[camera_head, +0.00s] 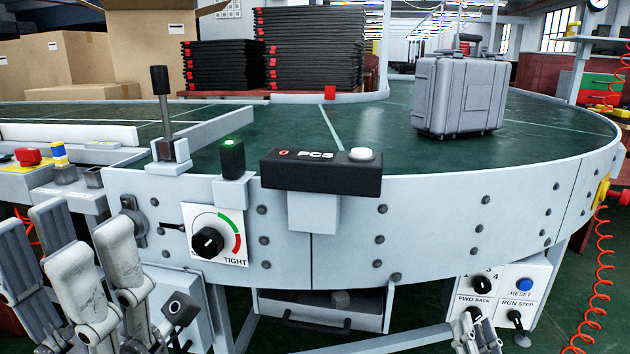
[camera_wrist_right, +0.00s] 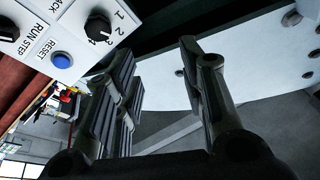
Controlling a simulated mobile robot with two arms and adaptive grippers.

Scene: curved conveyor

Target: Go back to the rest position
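My right gripper (camera_head: 478,328) shows small at the bottom right of the head view, just below the control panel with the blue RESET button (camera_head: 525,285). In the right wrist view my right gripper (camera_wrist_right: 165,65) has its fingers apart with nothing between them, so it is open. The panel (camera_wrist_right: 62,60) appears at that view's upper left, beyond the fingers. My left gripper (camera_head: 85,245) is large at the lower left of the head view, its fingers pointing up and spread. I see nothing held in it. Its palm is partly cut off.
The curved conveyor (camera_head: 270,118) fills the middle, carrying a grey case (camera_head: 462,95). On its near wall are a black PCS box (camera_head: 320,172), a tension dial (camera_head: 207,241) and a lever (camera_head: 163,110). An open drawer (camera_head: 325,318) sits below. A red coiled cable (camera_head: 600,260) hangs at right.

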